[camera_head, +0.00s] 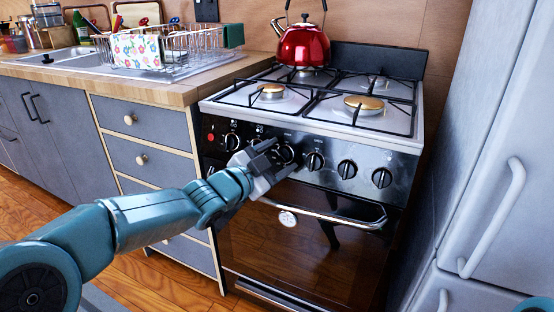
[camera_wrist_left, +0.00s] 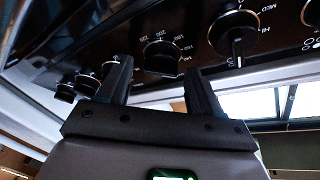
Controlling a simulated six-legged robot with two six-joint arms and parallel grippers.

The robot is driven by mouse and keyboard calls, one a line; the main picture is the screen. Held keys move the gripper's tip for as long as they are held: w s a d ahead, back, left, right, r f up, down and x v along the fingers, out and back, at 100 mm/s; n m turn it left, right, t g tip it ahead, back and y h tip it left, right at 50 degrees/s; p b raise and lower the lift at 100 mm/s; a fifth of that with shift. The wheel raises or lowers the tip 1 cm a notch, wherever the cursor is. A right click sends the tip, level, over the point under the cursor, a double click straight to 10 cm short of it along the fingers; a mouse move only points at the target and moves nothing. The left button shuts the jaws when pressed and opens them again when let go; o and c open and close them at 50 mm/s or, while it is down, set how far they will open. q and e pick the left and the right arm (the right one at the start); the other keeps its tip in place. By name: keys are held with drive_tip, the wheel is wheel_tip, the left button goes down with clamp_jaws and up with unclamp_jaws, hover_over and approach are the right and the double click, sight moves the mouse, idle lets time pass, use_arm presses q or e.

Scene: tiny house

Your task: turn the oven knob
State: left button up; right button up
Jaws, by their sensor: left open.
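The stove's black front panel (camera_head: 330,150) carries a row of several round knobs. My left gripper (camera_head: 277,160) is open in front of the left-middle part of this row, its fingers pointing at the panel. In the left wrist view, a black knob with numbers around it (camera_wrist_left: 162,58) lies just beyond and between the two open fingertips (camera_wrist_left: 158,75). The numbers look like temperatures, so it appears to be the oven knob; in the head view it shows partly beside the fingers (camera_head: 286,153). I cannot tell whether the fingers touch it. My right gripper is out of view.
A red kettle (camera_head: 304,46) stands on the back burner. Drawers (camera_head: 148,160) flank the stove on the left, a fridge (camera_head: 490,150) on the right.

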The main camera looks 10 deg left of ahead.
use_arm(q)
drive_tip(key=c, duration=1.1)
drive_tip(key=shift+o, duration=0.2)
drive_tip(key=shift+r+m+p, duration=0.15)
drive_tip(key=shift+m+p, duration=0.35)
drive_tip(key=shift+p, duration=0.15)
drive_tip(key=m+g+p, duration=0.1)
drive_tip(key=m+p, duration=0.2)
drive_tip(key=p, duration=0.1)
drive_tip(key=m+g+p, duration=0.2)
drive_tip(key=m+p, duration=0.2)
drive_tip(key=p, duration=0.1)
drive_tip(key=shift+r+m+h, duration=0.2)
drive_tip(key=shift+m+h, duration=0.1)
drive_tip(key=shift+h, duration=0.1)
drive_tip(key=shift+f+m+g+p, duration=0.2)
drive_tip(key=shift+m+g+p, duration=0.5)
drive_tip(key=shift+m+p, duration=0.6)
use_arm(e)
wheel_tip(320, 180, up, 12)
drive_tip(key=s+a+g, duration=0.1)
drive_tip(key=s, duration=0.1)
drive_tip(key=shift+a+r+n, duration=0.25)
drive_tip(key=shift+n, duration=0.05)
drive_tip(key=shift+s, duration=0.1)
use_arm(q)
drive_tip(key=o, duration=1.1)
drive_tip(key=shift+c, duration=0.2)
drive_tip(key=shift+a, duration=0.1)
